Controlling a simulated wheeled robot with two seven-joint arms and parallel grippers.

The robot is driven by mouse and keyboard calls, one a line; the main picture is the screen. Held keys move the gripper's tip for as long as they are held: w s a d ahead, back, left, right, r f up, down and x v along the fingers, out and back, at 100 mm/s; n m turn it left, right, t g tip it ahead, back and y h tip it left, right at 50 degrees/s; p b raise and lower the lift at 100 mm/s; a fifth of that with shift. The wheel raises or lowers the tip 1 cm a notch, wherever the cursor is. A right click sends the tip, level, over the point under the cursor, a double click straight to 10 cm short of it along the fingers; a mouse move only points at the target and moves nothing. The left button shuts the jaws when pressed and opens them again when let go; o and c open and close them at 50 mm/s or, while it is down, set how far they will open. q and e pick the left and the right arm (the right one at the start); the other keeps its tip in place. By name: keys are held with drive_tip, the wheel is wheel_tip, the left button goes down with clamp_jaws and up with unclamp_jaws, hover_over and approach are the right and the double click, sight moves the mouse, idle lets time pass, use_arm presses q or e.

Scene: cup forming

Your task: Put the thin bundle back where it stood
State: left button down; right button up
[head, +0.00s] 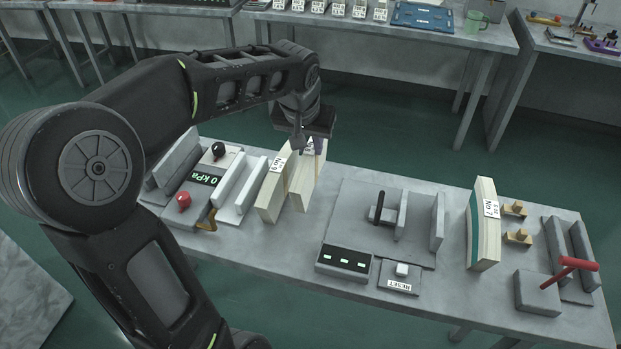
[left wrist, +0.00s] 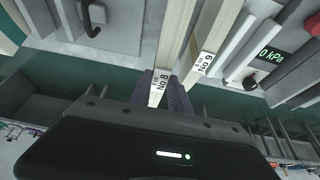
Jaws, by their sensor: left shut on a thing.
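My left gripper (head: 312,143) is shut on a thin pale bundle (head: 309,182) labelled No 8, gripping it near its top end. In the left wrist view the No 8 bundle (left wrist: 176,42) runs up between the two purple fingers (left wrist: 162,92). Another pale bundle (head: 272,194), labelled No 9, stands upright close on its left; in the left wrist view it is on the right (left wrist: 215,48). I cannot tell whether the held bundle's lower end touches the table. My right gripper is not in view.
Left of the bundles is a pressure device (head: 205,180) reading 0 kPa, with light metal plates (head: 240,190). To the right are a grey fixture (head: 365,215), a RESET button box (head: 400,277), a thicker bundle with a teal side (head: 484,224) and a red-handled lever (head: 565,265). Bare table (head: 300,245) lies in front.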

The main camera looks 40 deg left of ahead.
sight(309, 152)
use_arm(q)
drive_tip(key=shift+f, duration=1.65)
drive_tip(key=shift+f, duration=1.95)
drive_tip(key=shift+f, duration=0.15)
drive_tip(key=c, duration=1.2)
unclamp_jaws()
drive_tip(key=shift+c, duration=0.2)
